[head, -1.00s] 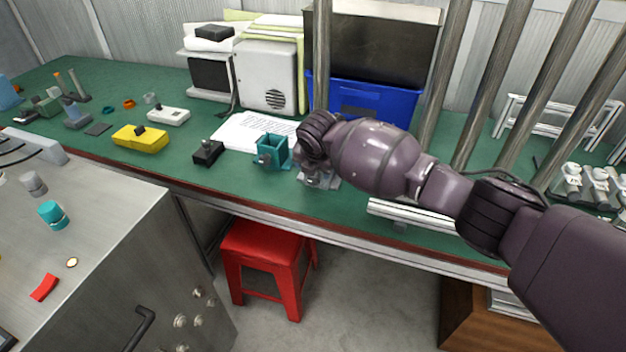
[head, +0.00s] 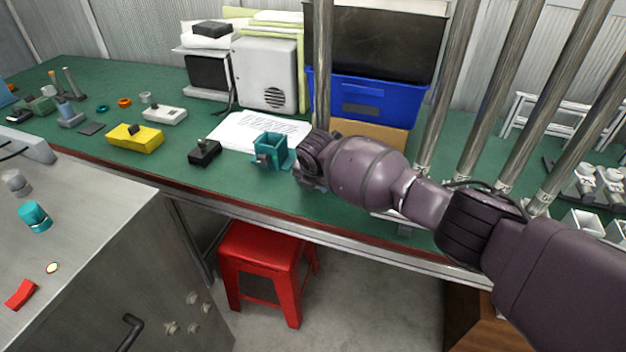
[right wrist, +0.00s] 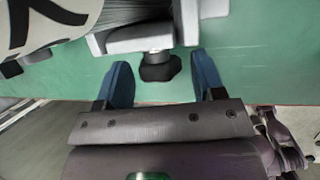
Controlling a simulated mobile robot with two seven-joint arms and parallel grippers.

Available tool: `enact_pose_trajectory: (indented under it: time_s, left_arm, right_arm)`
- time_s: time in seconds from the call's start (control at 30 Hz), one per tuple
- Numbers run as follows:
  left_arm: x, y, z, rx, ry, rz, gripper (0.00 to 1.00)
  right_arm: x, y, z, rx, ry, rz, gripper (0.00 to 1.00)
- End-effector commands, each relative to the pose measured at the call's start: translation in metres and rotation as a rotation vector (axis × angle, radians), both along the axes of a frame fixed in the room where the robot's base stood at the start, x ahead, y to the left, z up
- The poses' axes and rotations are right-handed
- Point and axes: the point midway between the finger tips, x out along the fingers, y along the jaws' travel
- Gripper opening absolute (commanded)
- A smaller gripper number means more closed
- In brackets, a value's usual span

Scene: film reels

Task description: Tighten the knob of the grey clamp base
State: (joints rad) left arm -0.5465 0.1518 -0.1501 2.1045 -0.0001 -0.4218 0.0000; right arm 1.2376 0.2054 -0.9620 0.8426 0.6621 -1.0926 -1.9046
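The grey clamp base (right wrist: 140,40) is at the top of the right wrist view, its jaw pointing down toward the camera. Its black knob (right wrist: 158,70) sits on a short metal screw below it. My right gripper (right wrist: 161,62) is open, one blue finger on each side of the knob, with green gaps between. I cannot tell if the fingertips reach the knob's depth. In the head view my right wrist (head: 312,155) covers the clamp base and knob at the bench's front edge. My left gripper is not in view.
A teal clamp (head: 268,152) stands close left of my right wrist, with a black block (head: 204,153) further left. A blue crate (head: 365,98) is behind. Steel posts (head: 450,85) rise at the right. A red stool (head: 265,245) stands below the bench.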

Motion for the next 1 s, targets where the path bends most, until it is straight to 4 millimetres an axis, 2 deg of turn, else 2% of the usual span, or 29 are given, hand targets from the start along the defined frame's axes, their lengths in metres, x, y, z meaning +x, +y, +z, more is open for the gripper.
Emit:
enact_pose_trajectory:
  time_s: [0.03, 0.2, 0.3, 0.67, 1.0]
  left_arm:
    - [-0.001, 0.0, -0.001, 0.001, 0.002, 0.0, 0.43]
    - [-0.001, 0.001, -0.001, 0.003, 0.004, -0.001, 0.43]
    - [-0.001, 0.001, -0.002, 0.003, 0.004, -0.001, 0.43]
    - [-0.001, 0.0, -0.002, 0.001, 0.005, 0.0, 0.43]
    - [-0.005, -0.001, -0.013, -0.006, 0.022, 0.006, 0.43]
  right_arm:
    - [0.0, 0.0, 0.0, 0.0, 0.0, 0.0, 0.54]
    - [0.0, 0.0, 0.0, -0.001, 0.0, 0.0, 0.28]
    - [0.0, 0.0, 0.0, -0.001, 0.0, 0.0, 0.17]
    - [-0.001, -0.002, -0.002, 0.08, -0.024, -0.001, 0.17]
    - [-0.002, -0.005, -0.007, 0.313, -0.096, -0.001, 0.17]
